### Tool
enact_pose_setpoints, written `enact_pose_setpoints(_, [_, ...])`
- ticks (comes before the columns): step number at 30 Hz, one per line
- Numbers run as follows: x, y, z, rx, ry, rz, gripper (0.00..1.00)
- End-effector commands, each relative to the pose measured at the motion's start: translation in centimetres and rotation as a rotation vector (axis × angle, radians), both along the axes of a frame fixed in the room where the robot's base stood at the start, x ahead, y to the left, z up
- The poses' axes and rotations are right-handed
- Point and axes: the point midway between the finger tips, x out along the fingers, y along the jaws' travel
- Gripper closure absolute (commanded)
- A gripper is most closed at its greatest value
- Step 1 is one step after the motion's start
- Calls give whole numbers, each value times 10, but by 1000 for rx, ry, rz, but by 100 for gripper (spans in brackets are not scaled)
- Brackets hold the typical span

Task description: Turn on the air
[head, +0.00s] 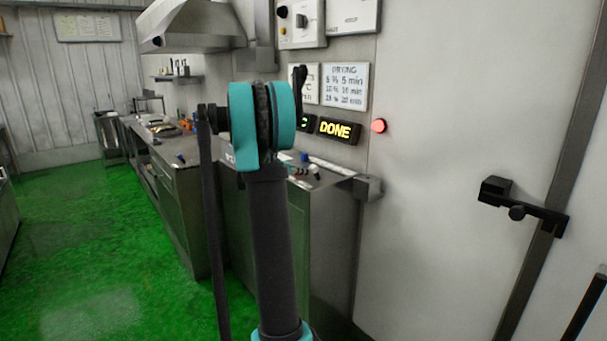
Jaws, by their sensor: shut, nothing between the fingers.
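A pale control panel (301,22) is mounted high on the wall, right of the hood. It carries a rotary knob (302,20), a dark button and a yellow button. Its labels are too small to read, so I cannot tell which control is for the air. My arm rises through the middle of the view, with a teal joint below the panel. A slim dark piece (298,80) shows just right of that joint, under the panel; I cannot tell whether it is a wall lever or part of my arm. I cannot make out my gripper; the arm may hide it.
A lit sign reading DONE (339,130) and a glowing red lamp (379,126) are below a DRYING chart (345,86). A steel counter (190,160) runs back on the left. A white door with a black latch (522,206) is right. The green floor at left is clear.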

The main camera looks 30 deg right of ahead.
Motion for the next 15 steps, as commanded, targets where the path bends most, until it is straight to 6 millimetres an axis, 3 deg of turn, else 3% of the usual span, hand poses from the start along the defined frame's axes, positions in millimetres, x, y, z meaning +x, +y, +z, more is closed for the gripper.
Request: enact_pose_setpoints(15, [0, -4, 5, 69, 5, 0, 100])
